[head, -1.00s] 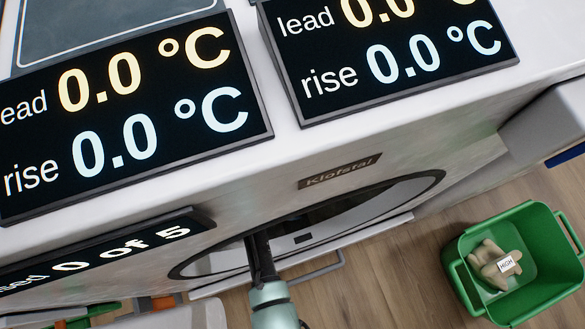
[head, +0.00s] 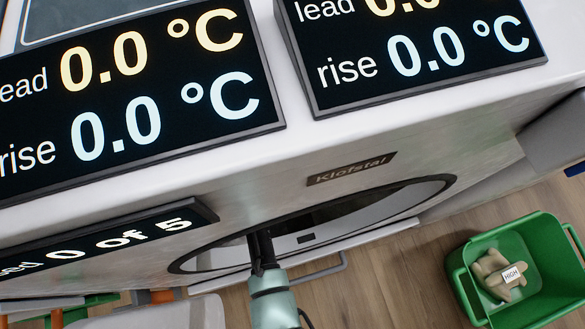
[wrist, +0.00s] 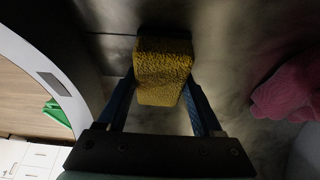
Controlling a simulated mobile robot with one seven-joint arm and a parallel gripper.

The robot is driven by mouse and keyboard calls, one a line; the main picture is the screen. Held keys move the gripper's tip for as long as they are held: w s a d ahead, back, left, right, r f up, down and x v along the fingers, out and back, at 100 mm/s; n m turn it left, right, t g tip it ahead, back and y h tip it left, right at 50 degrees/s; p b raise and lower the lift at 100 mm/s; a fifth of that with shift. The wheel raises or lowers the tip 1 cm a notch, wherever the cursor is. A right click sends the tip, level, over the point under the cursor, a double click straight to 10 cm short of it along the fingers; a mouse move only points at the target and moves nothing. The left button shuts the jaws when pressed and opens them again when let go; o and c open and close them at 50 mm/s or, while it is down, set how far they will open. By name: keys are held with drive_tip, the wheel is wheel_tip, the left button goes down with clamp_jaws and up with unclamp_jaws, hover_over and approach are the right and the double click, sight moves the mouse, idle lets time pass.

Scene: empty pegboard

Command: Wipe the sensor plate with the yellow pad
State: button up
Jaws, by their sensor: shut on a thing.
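In the wrist view the yellow pad (wrist: 163,70) is held between the two blue fingers of my gripper (wrist: 162,100). Its rough face shows, close to a smudged grey surface (wrist: 225,60); I cannot tell whether they touch. In the head view my gripper (head: 261,248) is at the round opening (head: 330,225) of the white machine, and the pad is hidden there. I cannot identify the sensor plate for certain in either view.
Black displays (head: 140,100) reading 0.0 °C stand on the white machine (head: 300,165). A green bin (head: 480,245) on the wooden floor holds a beige object (head: 495,272) labelled HIGH. A pink, cloth-like thing (wrist: 288,92) is at the right in the wrist view.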

sight(304, 219)
drive_tip(key=shift+s+d+p, duration=0.25)
drive_tip(key=shift+s+p, duration=0.25)
drive_tip(key=shift+s, duration=0.35)
drive_tip(key=shift+s+d+p, duration=0.3)
drive_tip(key=shift+s+p, duration=0.25)
drive_tip(key=shift+s, duration=0.3)
drive_tip(key=shift+s+d+p, duration=0.25)
drive_tip(key=shift+s+p, duration=0.25)
drive_tip(key=shift+s, duration=0.35)
drive_tip(key=shift+s+f, duration=0.1)
drive_tip(key=shift+s, duration=0.05)
drive_tip(key=shift+s+d, duration=0.1)
drive_tip(key=shift+f, duration=0.1)
drive_tip(key=shift+w+a+b, duration=0.25)
drive_tip(key=shift+w+b, duration=0.2)
drive_tip(key=shift+w, duration=0.3)
drive_tip(key=shift+w+a, duration=0.2)
drive_tip(key=shift+w, duration=0.35)
drive_tip(key=shift+c, duration=0.6)
drive_tip(key=shift+w+a+b, duration=0.25)
drive_tip(key=shift+w+b, duration=0.25)
drive_tip(key=shift+w, duration=0.25)
drive_tip(key=shift+w+a+b, duration=0.25)
drive_tip(key=shift+w+b, duration=0.25)
drive_tip(key=shift+w, duration=0.25)
